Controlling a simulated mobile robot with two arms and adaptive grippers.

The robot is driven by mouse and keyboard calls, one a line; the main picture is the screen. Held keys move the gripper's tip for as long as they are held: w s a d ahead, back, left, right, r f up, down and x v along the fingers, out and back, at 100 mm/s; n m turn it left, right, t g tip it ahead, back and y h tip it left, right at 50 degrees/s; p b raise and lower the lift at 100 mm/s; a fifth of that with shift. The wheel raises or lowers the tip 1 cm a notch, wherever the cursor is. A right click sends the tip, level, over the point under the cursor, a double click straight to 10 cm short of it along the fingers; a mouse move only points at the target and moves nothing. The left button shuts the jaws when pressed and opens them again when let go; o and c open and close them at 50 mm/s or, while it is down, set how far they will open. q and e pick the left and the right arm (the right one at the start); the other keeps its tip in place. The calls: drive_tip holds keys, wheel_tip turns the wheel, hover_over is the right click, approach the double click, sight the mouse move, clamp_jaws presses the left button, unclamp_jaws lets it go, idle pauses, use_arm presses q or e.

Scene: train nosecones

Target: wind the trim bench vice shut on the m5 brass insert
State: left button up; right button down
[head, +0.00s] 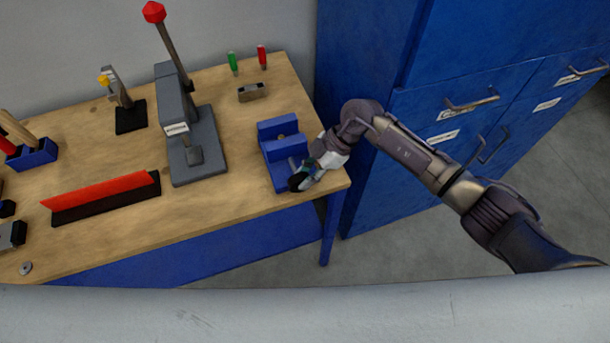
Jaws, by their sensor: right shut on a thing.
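The blue bench vice (279,128) stands near the right end of the wooden bench, its two jaws apart with a gap between them. A tiny tan spot (281,137) shows in that gap; it may be the brass insert, but it is too small to tell. My right gripper (299,179) is at the front of the vice, shut on its handle; the fingers hide most of the handle. My left gripper is not in view.
On the wooden bench (240,190), a grey press (185,110) with a red-knobbed lever stands left of the vice. A blue cabinet (370,90) rises close on the right.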

drive_tip(key=shift+r, duration=0.1)
drive_tip(key=c, duration=1)
unclamp_jaws()
drive_tip(key=shift+d, duration=0.1)
drive_tip(key=v, duration=1.2)
